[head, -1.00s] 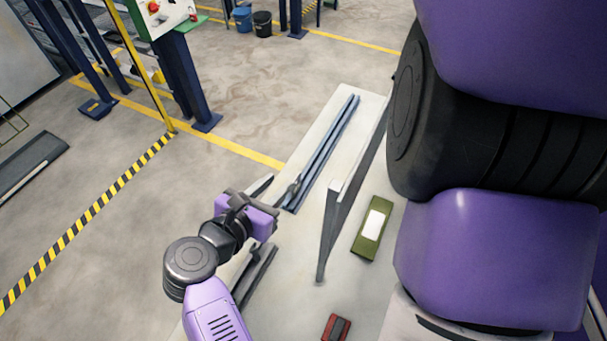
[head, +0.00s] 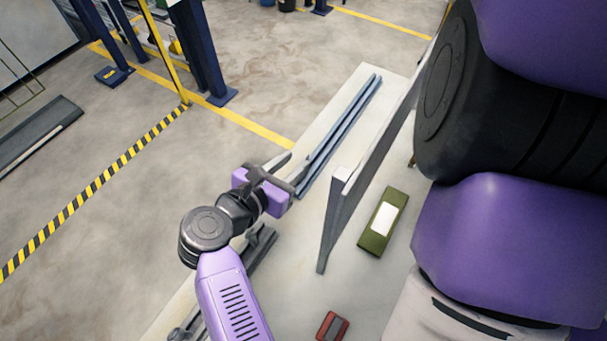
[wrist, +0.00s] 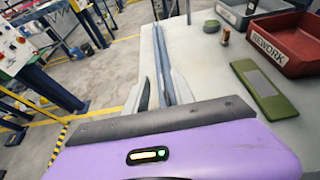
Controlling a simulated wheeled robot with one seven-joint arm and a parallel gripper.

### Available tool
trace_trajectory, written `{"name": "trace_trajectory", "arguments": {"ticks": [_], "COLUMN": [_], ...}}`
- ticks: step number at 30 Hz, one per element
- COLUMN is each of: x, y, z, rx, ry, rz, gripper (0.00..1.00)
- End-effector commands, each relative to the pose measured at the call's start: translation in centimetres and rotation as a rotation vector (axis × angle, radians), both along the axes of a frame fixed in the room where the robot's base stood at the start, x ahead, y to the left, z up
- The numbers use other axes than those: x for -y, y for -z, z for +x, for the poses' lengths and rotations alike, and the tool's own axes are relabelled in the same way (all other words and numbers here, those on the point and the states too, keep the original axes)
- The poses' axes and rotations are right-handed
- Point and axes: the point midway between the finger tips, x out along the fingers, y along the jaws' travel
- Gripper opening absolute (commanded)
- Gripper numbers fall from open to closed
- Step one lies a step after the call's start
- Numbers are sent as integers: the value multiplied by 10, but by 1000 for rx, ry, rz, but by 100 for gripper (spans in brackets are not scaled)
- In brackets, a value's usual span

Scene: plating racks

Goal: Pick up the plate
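The wrist view shows a red bin marked REWORK (wrist: 285,45), a grey-green bin (wrist: 245,12) and a small can (wrist: 225,36). A dark rail (head: 258,248) lies beneath my arm.

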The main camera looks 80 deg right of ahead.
Motion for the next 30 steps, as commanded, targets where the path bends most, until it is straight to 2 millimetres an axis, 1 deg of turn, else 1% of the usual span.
{"name": "trace_trajectory", "arguments": {"ticks": [1,6,9,13,16,25,29,30], "x": [0,0,0,1,6,33,51,55], "y": [15,41,51,55,56,63,66,70], "z": [0,0,0,0,-3,-16,-24,-26], "rx": [0,0,0,0,0,-2,-2,-2], "ry": [0,0,0,0,0,2,3,1], "rz": [0,0,0,0,-1,-1,-2,-1], "gripper": [30,30,30,30,30,30,30,30]}}
